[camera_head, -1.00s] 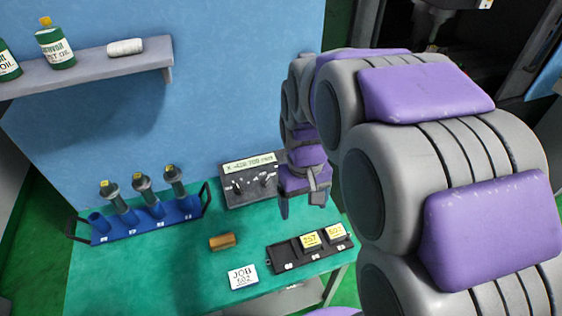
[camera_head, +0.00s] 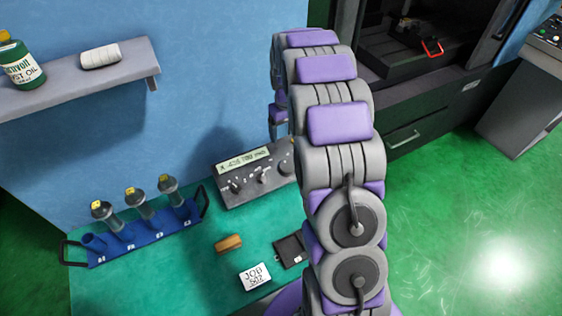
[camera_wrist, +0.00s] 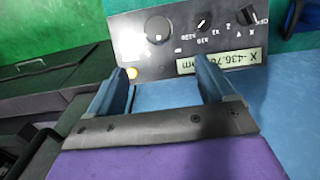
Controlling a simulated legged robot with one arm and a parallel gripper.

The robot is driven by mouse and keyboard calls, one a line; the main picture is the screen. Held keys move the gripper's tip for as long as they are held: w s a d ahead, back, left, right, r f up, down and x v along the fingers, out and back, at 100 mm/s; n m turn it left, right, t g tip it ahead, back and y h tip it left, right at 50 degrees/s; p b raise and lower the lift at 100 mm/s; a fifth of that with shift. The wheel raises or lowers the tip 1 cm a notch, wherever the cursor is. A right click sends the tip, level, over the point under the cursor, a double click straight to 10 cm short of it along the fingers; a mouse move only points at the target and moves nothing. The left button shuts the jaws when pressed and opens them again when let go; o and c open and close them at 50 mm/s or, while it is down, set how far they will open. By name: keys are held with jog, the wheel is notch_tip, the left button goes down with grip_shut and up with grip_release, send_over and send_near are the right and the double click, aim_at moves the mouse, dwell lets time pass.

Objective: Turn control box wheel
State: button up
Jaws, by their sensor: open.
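The control box (camera_head: 232,187) is a dark grey panel with a lit display and several knobs. It stands at the back of the green table against the blue wall. Its round black wheel (camera_head: 286,162) is at the right end, partly behind my arm. In the wrist view the control box (camera_wrist: 180,64) appears upside down, with the wheel (camera_wrist: 158,29) at upper left and a yellow button below it. My gripper (camera_wrist: 161,68) is open and empty. Its two fingers point toward the panel, either side of the wheel in the picture, with no visible contact.
A blue rack (camera_head: 140,240) with several tool holders stands left on the table. A shelf (camera_head: 110,72) juts from the wall. A machine stands right.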

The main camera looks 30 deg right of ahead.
notch_tip(320, 180, down, 6)
jog(key=d, duration=0.2)
send_over(286, 165)
jog(key=f, duration=0.6)
jog(key=shift+a+b, duration=0.25)
jog(key=shift+b, duration=0.15)
jog(key=f, duration=0.2)
jog(key=d+f, duration=0.1)
jog(key=f, duration=0.1)
jog(key=shift+f, duration=0.4)
jog(key=shift+d+f, duration=0.15)
jog(key=shift+f, duration=0.1)
jog(key=shift+a, duration=0.45)
jog(key=c, duration=0.3)
jog(key=shift+d, duration=0.25)
jog(key=c, duration=0.5)
jog(key=shift+a, duration=0.15)
jog(key=shift+c, duration=0.3)
